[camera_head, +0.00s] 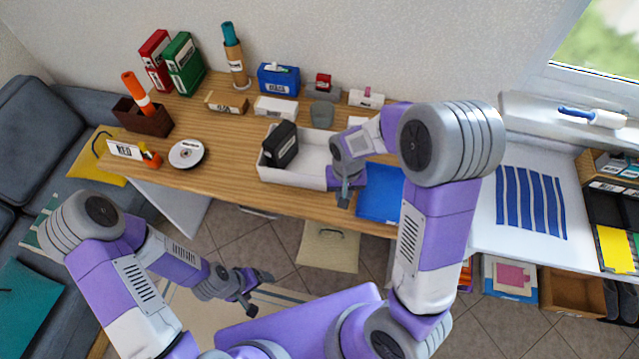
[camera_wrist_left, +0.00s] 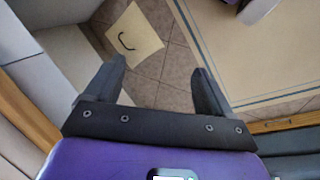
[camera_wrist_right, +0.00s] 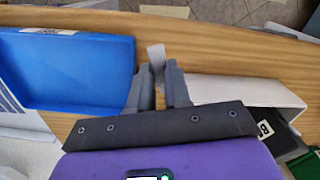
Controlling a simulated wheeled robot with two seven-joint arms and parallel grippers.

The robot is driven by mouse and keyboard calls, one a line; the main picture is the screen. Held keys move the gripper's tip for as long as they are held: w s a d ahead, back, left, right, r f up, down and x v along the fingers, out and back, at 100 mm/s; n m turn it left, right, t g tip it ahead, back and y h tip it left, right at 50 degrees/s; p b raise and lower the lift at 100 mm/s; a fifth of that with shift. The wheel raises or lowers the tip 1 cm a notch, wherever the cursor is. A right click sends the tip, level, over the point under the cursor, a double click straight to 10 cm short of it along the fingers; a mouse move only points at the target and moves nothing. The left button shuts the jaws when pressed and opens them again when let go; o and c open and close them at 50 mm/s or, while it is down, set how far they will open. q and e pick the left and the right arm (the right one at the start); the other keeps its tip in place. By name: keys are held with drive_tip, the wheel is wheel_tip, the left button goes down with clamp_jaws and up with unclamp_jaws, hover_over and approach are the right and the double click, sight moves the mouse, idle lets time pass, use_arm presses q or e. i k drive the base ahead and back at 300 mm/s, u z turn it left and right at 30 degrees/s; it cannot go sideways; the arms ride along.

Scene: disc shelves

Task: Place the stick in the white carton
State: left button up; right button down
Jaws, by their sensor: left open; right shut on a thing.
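A small light-grey stick (camera_wrist_right: 156,58) is between the fingers of my right gripper (camera_wrist_right: 158,85) in the right wrist view. That gripper is shut on it. In the head view my right gripper (camera_head: 345,196) is over the front of the wooden desk, at the right end of the white carton; the stick is too small to make out there. The white carton (camera_head: 290,177) is a low open box holding a black case (camera_head: 281,144) at its left end. It also shows in the right wrist view (camera_wrist_right: 235,88), right of the fingers. My left gripper (camera_head: 258,291) is open and empty over the floor.
A blue tray (camera_head: 378,195) lies just right of the right gripper. Behind the carton stand a white box (camera_head: 276,107), a blue box (camera_head: 278,80) and a grey item (camera_head: 322,115). A disc (camera_head: 187,154) lies to the left. Bare desk lies between disc and carton.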

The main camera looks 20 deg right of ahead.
sight(318, 166)
drive_tip(key=k, duration=0.9)
drive_tip(key=u, duration=0.2)
drive_tip(key=i, duration=1.55)
drive_tip(key=z, duration=0.2)
